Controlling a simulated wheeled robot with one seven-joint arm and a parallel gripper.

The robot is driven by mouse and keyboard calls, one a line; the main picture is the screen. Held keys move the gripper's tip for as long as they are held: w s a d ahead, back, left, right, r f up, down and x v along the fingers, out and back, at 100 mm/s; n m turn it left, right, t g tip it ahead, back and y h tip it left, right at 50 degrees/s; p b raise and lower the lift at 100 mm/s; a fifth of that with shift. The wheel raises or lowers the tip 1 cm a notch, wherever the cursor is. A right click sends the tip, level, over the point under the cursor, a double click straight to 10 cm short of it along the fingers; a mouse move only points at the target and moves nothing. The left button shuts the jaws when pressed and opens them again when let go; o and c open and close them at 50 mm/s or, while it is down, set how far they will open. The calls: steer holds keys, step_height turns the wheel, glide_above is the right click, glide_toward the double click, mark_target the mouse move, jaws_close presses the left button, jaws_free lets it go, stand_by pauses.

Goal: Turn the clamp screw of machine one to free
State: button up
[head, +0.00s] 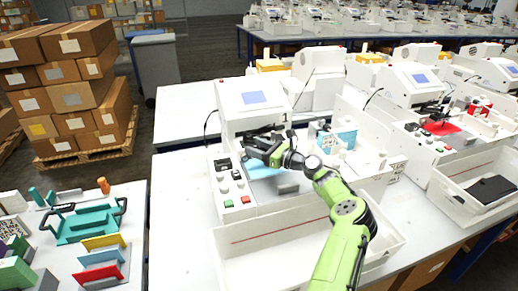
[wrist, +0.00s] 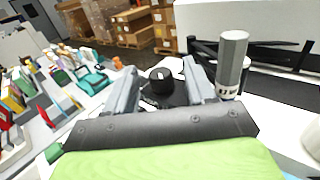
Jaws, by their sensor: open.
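Machine one appears to be the near white plotter (head: 228,125) with a blue screen, in the middle of the head view. My gripper (head: 262,148) is at its front, below the screen, over the work area. In the wrist view my gripper (wrist: 160,70) is open, with one grey finger on each side of a round black knob (wrist: 161,82) with a pale mark on top. This knob looks like the clamp screw. I cannot tell whether either finger touches it. A grey cylinder (wrist: 232,62) with marks around its base stands just right of the right finger. The arm hides the knob in the head view.
The machine's panel has a green button (head: 228,203) and a red button (head: 245,199). A white tray (head: 228,250) lies in front. A second plotter (head: 411,85) stands to the right. A side table at left holds a teal tray (head: 88,222) and coloured plates.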

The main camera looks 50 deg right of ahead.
steer(key=s+d, duration=0.1)
steer(key=s, duration=0.4)
steer(key=s+d, duration=0.1)
steer(key=s, duration=0.9)
steer(key=shift+s+d+p, duration=0.3)
steer(key=shift+d+p, duration=0.05)
steer(key=shift+d, duration=0.05)
